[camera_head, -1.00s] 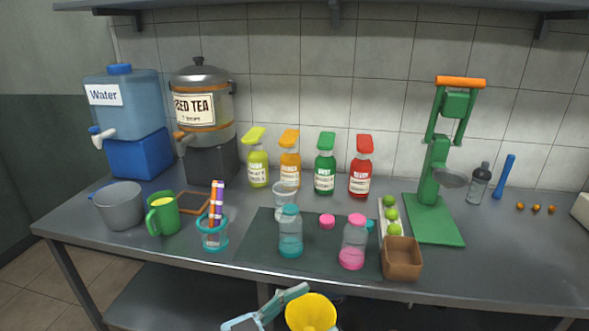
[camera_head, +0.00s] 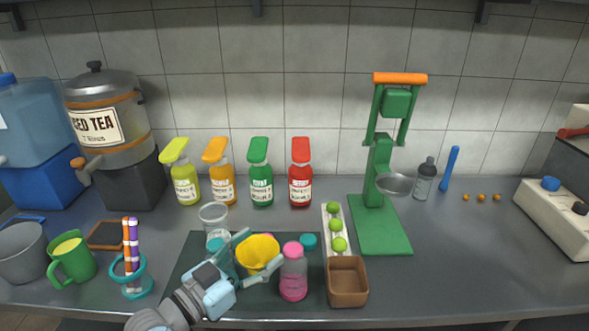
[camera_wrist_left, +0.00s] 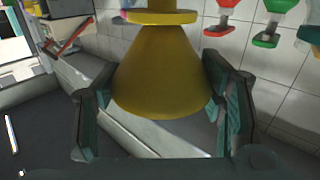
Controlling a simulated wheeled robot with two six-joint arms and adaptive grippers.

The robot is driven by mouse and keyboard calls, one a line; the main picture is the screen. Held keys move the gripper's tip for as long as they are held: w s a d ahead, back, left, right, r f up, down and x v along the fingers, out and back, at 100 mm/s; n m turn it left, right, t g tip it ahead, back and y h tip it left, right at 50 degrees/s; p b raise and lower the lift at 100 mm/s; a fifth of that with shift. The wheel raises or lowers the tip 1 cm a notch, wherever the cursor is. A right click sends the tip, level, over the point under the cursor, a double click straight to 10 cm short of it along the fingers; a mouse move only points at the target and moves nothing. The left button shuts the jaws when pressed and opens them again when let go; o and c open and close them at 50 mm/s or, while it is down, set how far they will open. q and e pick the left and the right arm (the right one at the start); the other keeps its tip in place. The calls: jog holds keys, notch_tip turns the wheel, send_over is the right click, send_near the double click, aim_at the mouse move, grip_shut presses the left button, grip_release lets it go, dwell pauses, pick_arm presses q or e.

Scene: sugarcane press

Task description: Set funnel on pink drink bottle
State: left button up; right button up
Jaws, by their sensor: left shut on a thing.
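My left gripper (camera_head: 263,248) is shut on the yellow funnel (camera_head: 257,253) and holds it over the dark mat. The funnel is just left of the pink drink bottle (camera_head: 293,278) in the head view, not on it. In the left wrist view the funnel (camera_wrist_left: 160,75) sits between the two fingers of the gripper (camera_wrist_left: 160,98). The pink bottle stands upright with a pink top. The wrist view does not clearly show this bottle. My right gripper is not in view.
A brown box (camera_head: 347,284) and a tray of limes (camera_head: 326,247) lie right of the pink bottle. A teal cap (camera_head: 308,241) lies behind it.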

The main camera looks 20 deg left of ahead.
pick_arm(q)
jog(key=w+d+r+m+g+h+p, duration=0.1)
jog(key=w+d+r+h+p, duration=0.15)
jog(key=r, duration=0.35)
jog(key=w+d+r+m+g+h+p, duration=0.1)
jog(key=w+d+r, duration=0.2)
jog(key=w+r, duration=0.15)
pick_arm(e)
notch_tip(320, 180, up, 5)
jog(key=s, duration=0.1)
pick_arm(q)
notch_tip(320, 180, down, 7)
jog(key=s+b, duration=0.1)
jog(key=b, duration=0.5)
jog(key=shift+r+b, duration=0.2)
jog(key=shift+b, duration=0.15)
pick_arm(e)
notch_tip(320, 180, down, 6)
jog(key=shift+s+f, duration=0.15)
pick_arm(q)
jog(key=shift+s, duration=0.1)
jog(key=o, duration=1.1)
jog(key=o, duration=0.3)
